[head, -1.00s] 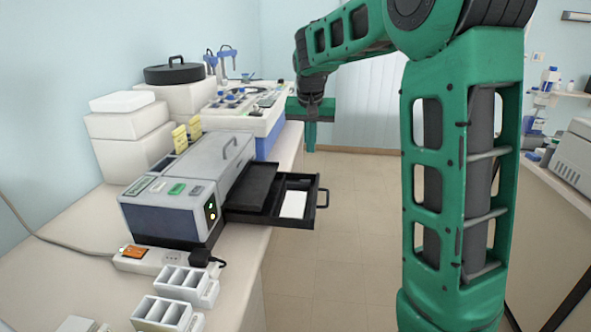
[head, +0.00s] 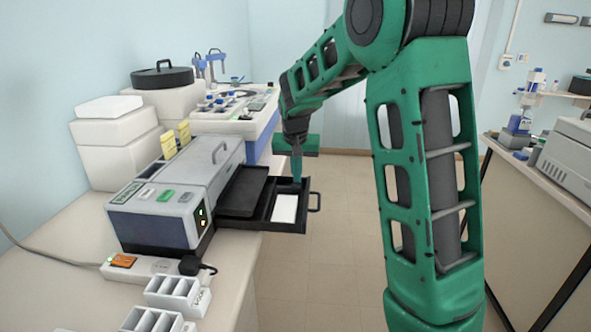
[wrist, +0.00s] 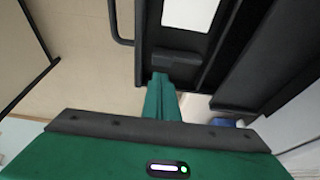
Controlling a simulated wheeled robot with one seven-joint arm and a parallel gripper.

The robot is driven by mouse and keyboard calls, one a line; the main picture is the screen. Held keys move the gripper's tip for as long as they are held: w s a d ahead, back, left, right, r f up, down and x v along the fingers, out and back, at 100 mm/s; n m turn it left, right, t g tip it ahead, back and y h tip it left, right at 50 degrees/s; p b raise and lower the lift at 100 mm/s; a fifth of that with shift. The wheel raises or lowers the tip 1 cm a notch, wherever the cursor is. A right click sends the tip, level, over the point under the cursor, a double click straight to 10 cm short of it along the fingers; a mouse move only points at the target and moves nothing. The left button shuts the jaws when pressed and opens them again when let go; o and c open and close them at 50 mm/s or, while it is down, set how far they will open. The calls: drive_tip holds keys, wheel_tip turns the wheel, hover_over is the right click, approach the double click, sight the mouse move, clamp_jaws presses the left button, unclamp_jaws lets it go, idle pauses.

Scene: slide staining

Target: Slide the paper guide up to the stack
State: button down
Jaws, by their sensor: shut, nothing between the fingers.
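The white paper stack (head: 285,208) lies flat in the open black drawer (head: 276,227) of the grey and blue machine. It also shows in the wrist view (wrist: 190,14). The paper guide looks like the dark block (wrist: 178,62) on the drawer floor, a short gap from the stack's edge in the wrist view. My gripper (head: 297,178) is shut and empty, pointing down at the drawer's far end. In the wrist view its green fingertips (wrist: 160,80) are beside the dark block; I cannot tell whether they touch it.
The drawer's handle (head: 315,202) sticks out to the right over the floor. The machine (head: 170,205) stands on the bench at left. White racks (head: 178,293) and a power strip (head: 150,268) are in front of it. Open floor lies right of the drawer.

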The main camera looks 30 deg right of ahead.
sight(296, 194)
drive_tip(key=shift+s+a, duration=0.35)
drive_tip(key=shift+s, duration=0.15)
drive_tip(key=shift+s+a, duration=0.55)
drive_tip(key=shift+s, duration=0.25)
drive_tip(key=shift+s+a, duration=0.5)
drive_tip(key=shift+s, duration=0.3)
drive_tip(key=shift+r, duration=0.1)
drive_tip(key=v, duration=1)
drive_tip(key=shift+r, duration=0.3)
